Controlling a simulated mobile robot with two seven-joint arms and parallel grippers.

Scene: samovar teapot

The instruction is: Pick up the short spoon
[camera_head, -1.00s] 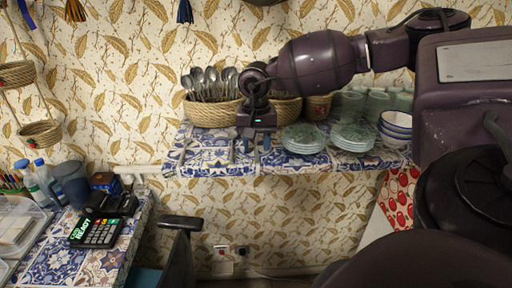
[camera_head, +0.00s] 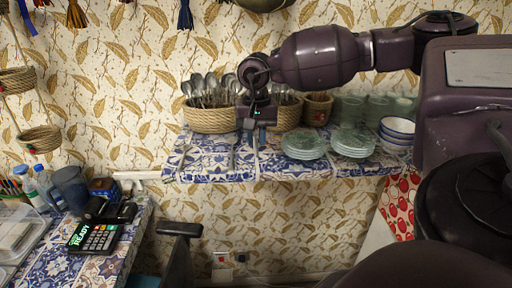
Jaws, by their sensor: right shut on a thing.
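My right gripper (camera_head: 256,133) is above the front middle of the tiled shelf, fingers pointing down. It is shut on a thin metal utensil (camera_head: 256,158), which shows just below the fingertips. This looks like the short spoon, but its upper part is hidden by the fingers and it is too small to be sure. Two more thin utensils lie on the shelf to the left, one in the middle left (camera_head: 233,153) and one near the left end (camera_head: 184,156). My left gripper is not in view.
A wicker basket of spoons (camera_head: 212,120) stands behind, left of the gripper. A second basket (camera_head: 289,117) is behind it to the right. Stacked green plates (camera_head: 304,145), more plates (camera_head: 352,141) and bowls (camera_head: 397,131) fill the right side. A card reader (camera_head: 93,238) lies on the left table.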

